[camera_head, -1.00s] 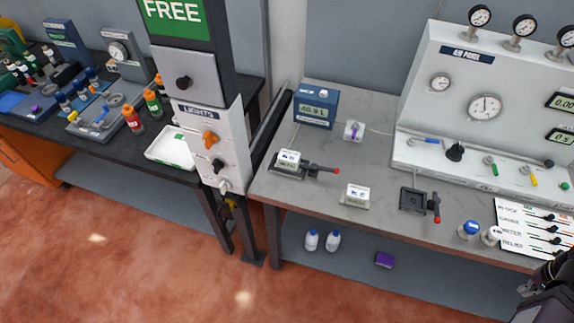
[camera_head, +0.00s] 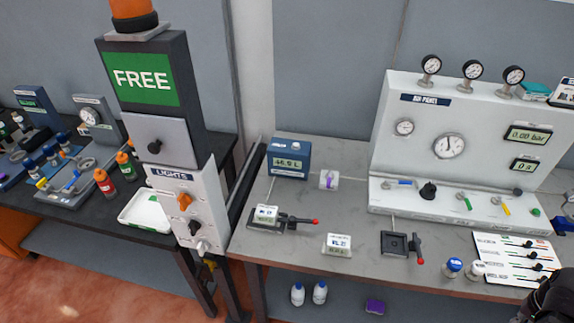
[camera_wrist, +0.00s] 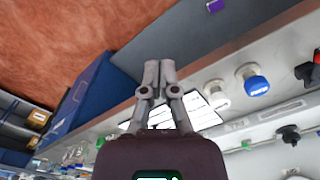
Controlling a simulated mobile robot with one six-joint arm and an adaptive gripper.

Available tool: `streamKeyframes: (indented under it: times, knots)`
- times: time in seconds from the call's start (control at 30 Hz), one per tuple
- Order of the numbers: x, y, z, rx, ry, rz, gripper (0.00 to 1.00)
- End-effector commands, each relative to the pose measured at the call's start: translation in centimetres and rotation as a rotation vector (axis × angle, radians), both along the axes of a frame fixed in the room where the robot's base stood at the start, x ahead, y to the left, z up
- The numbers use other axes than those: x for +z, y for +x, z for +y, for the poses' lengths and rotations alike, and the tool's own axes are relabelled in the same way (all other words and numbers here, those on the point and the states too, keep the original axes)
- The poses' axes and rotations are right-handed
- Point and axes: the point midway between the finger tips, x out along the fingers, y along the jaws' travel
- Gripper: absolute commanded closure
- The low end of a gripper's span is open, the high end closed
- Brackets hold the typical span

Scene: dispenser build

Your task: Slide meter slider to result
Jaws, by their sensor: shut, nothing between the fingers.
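A white slider board (camera_head: 515,258) lies on the grey bench at the right in the head view. It has several labelled rows with black sliders and red marks; the labels are too small to read surely. The board also shows in the wrist view (camera_wrist: 204,112), partly hidden behind my gripper. My gripper (camera_wrist: 159,66) is shut and empty, with its fingertips together, apart from any slider. In the head view only a dark part of my arm shows at the lower right corner, just in front of the board.
The air panel (camera_head: 450,130) rises behind. A black fixture with a red-tipped lever (camera_head: 419,257) lies left of the bottles. A tall lights post (camera_head: 150,100) stands further left.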

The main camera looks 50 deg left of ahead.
Motion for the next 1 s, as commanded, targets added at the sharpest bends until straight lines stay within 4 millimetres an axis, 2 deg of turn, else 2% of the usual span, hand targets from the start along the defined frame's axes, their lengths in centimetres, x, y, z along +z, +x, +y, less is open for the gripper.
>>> streamKeyframes:
  times: [0.03, 0.23, 0.37, 0.47, 1.0]
  knots:
    - [0.0, 0.0, 0.0, 0.0, 0.0, 0.0, 1.0]
    - [0.2, 0.8, 0.0, -0.003, 0.0, 0.0, 0.41]
    - [0.5, 2.8, -0.2, -0.012, 0.0, 0.0, 0.39]
    - [1.0, 5.3, -0.4, -0.024, 0.0, 0.0, 0.39]
    - [4.1, 23.8, -2.3, -0.122, 0.001, 0.0, 0.39]
